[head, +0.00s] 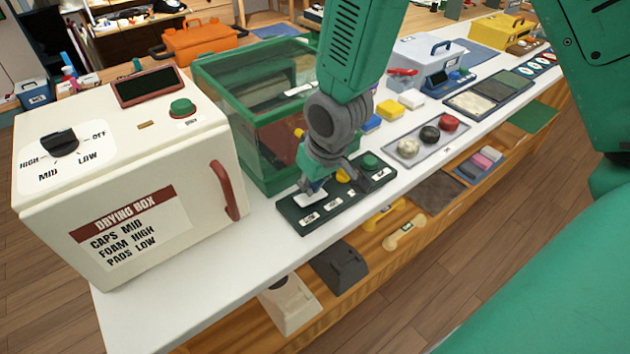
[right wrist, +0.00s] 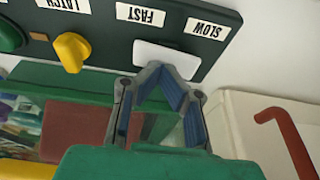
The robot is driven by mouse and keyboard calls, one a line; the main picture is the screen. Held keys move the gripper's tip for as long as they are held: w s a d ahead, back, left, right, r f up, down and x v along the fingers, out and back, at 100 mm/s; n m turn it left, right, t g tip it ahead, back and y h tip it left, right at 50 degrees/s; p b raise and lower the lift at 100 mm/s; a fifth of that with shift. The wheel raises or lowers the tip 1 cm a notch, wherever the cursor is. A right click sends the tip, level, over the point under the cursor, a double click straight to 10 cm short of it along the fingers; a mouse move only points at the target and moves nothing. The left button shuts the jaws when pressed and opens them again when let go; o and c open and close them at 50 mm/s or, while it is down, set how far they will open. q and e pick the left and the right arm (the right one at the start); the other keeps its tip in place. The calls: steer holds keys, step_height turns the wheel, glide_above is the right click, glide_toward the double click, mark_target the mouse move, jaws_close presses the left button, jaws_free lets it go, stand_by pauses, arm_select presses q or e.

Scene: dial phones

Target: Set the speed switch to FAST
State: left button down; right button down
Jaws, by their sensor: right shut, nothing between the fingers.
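The dark green control panel (head: 293,213) lies on the white counter in front of the green glass-sided box. Its white speed switch (head: 308,198) shows at the near-left end, partly covered by my right gripper (head: 316,184). In the right wrist view the white switch (right wrist: 166,58) sits beside the FAST label (right wrist: 140,15) and the SLOW label (right wrist: 208,29). Which side is pressed down cannot be told. My right gripper (right wrist: 160,70) is shut and empty, its tips at the switch's edge; whether they touch is unclear. My left gripper is out of view.
A yellow latch knob (right wrist: 72,52) and a green button (head: 370,161) share the panel. The green glass-sided box (head: 235,110) stands close behind it. The cream drying box (head: 130,180) with a red handle stands to the left. A tray of round knobs (head: 430,140) lies to the right.

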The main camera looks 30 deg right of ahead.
steer(key=shift+a, duration=0.25)
steer(key=shift+r, duration=0.15)
steer(key=shift+r+p, duration=0.3)
steer(key=shift+p, duration=0.15)
steer(key=r+p, duration=0.3)
steer(key=shift+d+r+p, duration=0.2)
steer(key=shift+d+p, duration=0.1)
step_height(320, 180, up, 9)
steer(key=s+d, duration=0.2)
steer(key=shift+s+d+p, duration=0.35)
steer(key=shift+d+p, duration=0.05)
